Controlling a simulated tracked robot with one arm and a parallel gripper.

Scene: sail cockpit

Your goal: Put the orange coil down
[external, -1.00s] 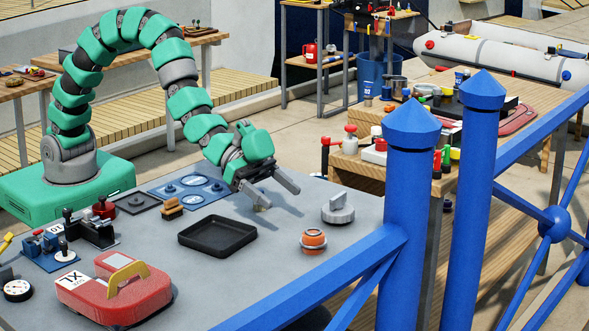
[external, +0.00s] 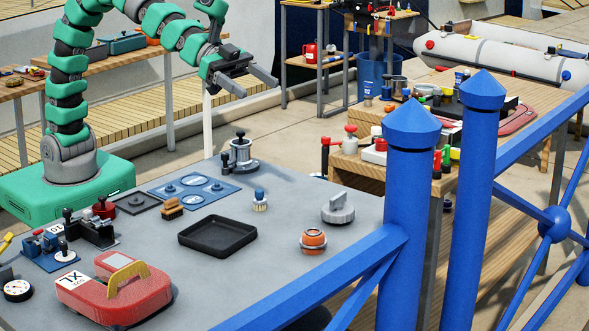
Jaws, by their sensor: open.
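The orange coil (external: 313,238) sits on the grey table top near its right side, by the blue railing. It looks like a short orange round piece with grey bands, and it stands apart from the things around it. My gripper (external: 258,87) is raised high above the back of the table, with its two fingers spread and nothing between them. It is well away from the coil, up and to the left of it.
A black tray (external: 217,252) lies left of the coil. A grey knobbed cap (external: 338,208) stands behind it, and a small blue-topped white piece (external: 260,201) stands behind the tray. A grey winch-like fitting (external: 240,156) stands at the back. Blue railings (external: 408,200) border the right.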

